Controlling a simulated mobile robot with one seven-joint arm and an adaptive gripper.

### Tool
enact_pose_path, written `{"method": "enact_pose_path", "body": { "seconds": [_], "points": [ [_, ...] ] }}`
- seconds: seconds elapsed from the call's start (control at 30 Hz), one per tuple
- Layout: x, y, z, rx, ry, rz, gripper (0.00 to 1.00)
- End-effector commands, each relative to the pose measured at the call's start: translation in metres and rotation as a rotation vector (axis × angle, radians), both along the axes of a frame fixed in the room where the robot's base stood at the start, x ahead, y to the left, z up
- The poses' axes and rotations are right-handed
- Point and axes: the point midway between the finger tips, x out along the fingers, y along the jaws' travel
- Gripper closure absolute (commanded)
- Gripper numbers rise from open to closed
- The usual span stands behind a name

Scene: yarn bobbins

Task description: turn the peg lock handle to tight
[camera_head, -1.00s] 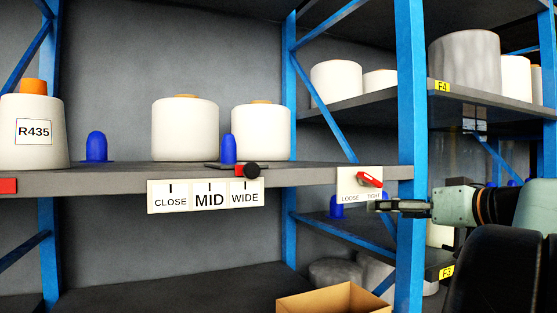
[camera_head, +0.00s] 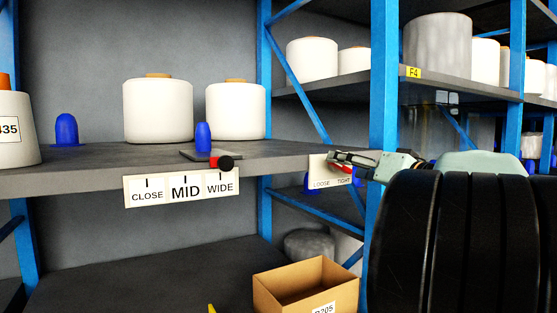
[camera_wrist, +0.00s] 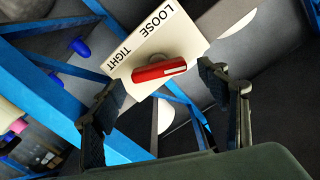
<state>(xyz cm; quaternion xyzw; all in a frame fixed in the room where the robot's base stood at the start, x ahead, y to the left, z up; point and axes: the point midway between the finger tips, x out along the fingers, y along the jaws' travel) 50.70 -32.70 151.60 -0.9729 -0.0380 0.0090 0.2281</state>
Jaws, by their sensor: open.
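The peg lock handle is a red bar on a white plate marked LOOSE and TIGHT, at the shelf's front edge. In the head view the plate (camera_head: 317,172) shows, but the handle (camera_head: 346,168) is mostly hidden behind my gripper (camera_head: 338,158). In the wrist view the whole red handle (camera_wrist: 158,71) shows on the plate (camera_wrist: 140,50), near the TIGHT lettering. My gripper (camera_wrist: 161,84) is open, with one finger to each side of the handle in that view. I see no clear contact, and the depth gap cannot be told.
White bobbins (camera_head: 157,110) stand behind. A blue upright (camera_head: 383,90) is close to my arm. An open cardboard box (camera_head: 305,283) is below.

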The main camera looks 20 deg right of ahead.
Motion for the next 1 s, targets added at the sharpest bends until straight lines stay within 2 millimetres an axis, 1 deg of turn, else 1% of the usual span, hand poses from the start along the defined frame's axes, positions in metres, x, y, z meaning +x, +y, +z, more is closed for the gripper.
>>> {"method": "enact_pose_path", "body": {
  "seconds": [0.1, 0.37, 0.47, 0.77, 1.0],
  "points": [
    [0.0065, 0.0006, 0.0004, 0.000, 0.001, 0.000, 0.32],
    [0.0079, 0.0009, -0.0003, -0.001, 0.000, 0.000, 0.32],
    [0.0078, 0.0009, -0.0003, -0.001, 0.000, 0.000, 0.41],
    [0.0076, 0.0009, -0.0003, -0.001, 0.000, 0.000, 0.74],
    [0.0075, 0.0008, -0.0013, 0.017, 0.001, 0.000, 0.74]
  ]
}}
